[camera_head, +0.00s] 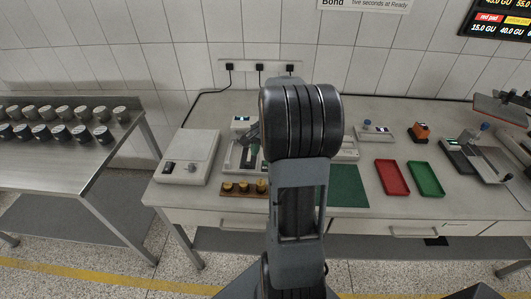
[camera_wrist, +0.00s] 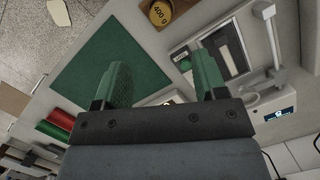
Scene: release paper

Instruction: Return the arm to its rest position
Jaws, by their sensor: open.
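My arm (camera_head: 302,190) rises in the middle of the head view and stands in front of the bench. Its dark upper link hides part of the bench top. In the wrist view my gripper (camera_wrist: 162,82) has its two green fingers spread wide apart with nothing between them. Beyond the fingers are a green mat (camera_wrist: 128,50) and a grey device with a dark panel (camera_wrist: 228,42). A round brass weight marked 400 g (camera_wrist: 160,13) lies in a wooden holder at the top. The gripper appears above the bench; its exact height cannot be told.
The bench holds a white scale (camera_head: 188,155), a wooden weight block (camera_head: 238,188), a red tray (camera_head: 392,177), a green tray (camera_head: 425,178) and a guillotine-like tool (camera_head: 488,160). A steel table (camera_head: 60,160) with several lidded cups stands left. Floor shows between the tables.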

